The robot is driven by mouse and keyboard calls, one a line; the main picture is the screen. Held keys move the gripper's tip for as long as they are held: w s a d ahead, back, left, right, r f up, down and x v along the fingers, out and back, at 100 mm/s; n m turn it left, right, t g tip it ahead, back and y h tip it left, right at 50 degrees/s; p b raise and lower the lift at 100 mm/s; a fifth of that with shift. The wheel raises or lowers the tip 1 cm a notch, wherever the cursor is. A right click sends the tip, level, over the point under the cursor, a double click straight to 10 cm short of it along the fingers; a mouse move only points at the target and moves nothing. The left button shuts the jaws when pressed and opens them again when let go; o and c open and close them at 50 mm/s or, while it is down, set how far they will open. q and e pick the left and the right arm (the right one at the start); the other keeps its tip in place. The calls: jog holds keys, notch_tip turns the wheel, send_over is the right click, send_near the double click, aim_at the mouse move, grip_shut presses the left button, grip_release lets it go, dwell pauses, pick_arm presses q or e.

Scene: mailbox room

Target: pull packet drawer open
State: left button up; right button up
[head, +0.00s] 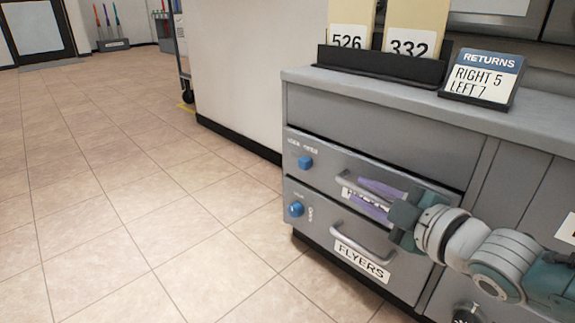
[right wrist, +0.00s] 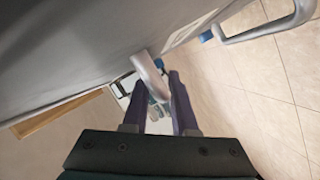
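The grey cabinet (head: 300,105) at the right of the head view has two stacked drawers with bar handles. The upper drawer (head: 325,158) looks shut; its label (head: 352,194) is mostly hidden behind my right gripper, so I cannot read it. The lower drawer is labelled FLYERS (head: 360,260). My right gripper (head: 372,198) is at the upper drawer's handle (head: 348,181), with its purple fingers apart. In the right wrist view, the handle bar (right wrist: 148,70) runs between the fingertips (right wrist: 154,90); firm contact is not clear. My left gripper is out of view.
Blue knobs (head: 305,162) sit left of the drawer handles. The countertop holds a black tray (head: 380,65) with parcels 526 and 332, and a RETURNS sign (head: 482,78) reading right 5, left 7. The tiled floor (head: 140,200) left of the cabinet is clear.

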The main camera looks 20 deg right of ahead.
grip_shut()
dwell(1.2)
